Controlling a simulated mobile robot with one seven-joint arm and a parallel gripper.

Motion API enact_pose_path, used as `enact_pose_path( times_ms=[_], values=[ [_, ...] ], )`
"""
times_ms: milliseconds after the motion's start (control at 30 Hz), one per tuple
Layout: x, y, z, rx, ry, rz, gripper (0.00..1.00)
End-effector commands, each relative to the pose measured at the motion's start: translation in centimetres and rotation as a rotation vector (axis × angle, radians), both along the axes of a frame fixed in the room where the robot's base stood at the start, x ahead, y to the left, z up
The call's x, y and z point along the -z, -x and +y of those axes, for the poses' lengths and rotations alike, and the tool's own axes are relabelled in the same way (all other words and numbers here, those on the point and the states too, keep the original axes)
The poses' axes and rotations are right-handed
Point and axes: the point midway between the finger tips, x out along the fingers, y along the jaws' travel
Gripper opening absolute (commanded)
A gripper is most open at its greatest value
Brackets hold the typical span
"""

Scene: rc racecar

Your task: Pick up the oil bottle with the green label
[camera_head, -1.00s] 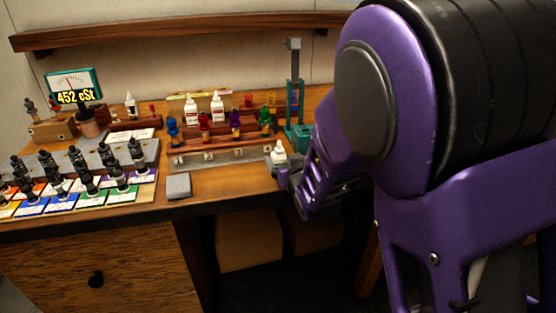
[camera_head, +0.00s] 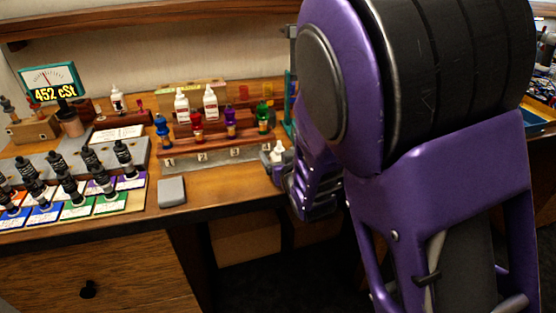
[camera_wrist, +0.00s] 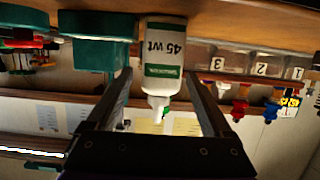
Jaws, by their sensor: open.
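A white oil bottle (camera_wrist: 163,58) with a green band and "45 wt" on its label appears upside down in the wrist view. My gripper (camera_wrist: 160,92) is open, with one finger on each side of the bottle. Gaps seem to show beside it, but I cannot tell whether a finger touches it. In the head view, a small white bottle (camera_head: 278,152) stands at the bench's front edge beside my gripper (camera_head: 281,170). Its label is too small to read there, and my arm hides much of the gripper.
A teal stand (camera_wrist: 101,54) is close beside the bottle in the wrist view. A numbered rack (camera_head: 222,148) with coloured pieces stands to the left. Two more white bottles (camera_head: 182,106) (camera_head: 210,103) stand behind it. A grey block (camera_head: 171,192) lies near the front edge.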

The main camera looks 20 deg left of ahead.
Motion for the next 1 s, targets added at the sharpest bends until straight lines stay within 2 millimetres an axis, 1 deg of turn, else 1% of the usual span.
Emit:
enact_pose_path(
  times_ms=[167,200,367,400,467,600,667,900,1000],
  values=[
    [0.01,0.00,0.00,0.000,0.000,0.000,0.85],
    [0.01,0.00,0.00,0.000,0.000,0.000,0.83],
    [0.00,-0.01,0.00,0.000,0.000,0.000,0.54],
    [0.00,-0.01,0.00,0.000,0.000,0.000,0.47],
    [0.00,-0.01,0.00,0.000,0.000,0.000,0.36],
    [-0.01,-0.02,0.00,0.000,0.000,0.000,0.11],
    [-0.01,-0.02,0.00,0.000,0.000,0.000,0.00],
    [-0.09,-0.03,0.01,0.000,-0.001,-0.001,0.00],
    [-0.75,-0.06,0.01,0.000,-0.002,-0.002,0.00]
  ],
)
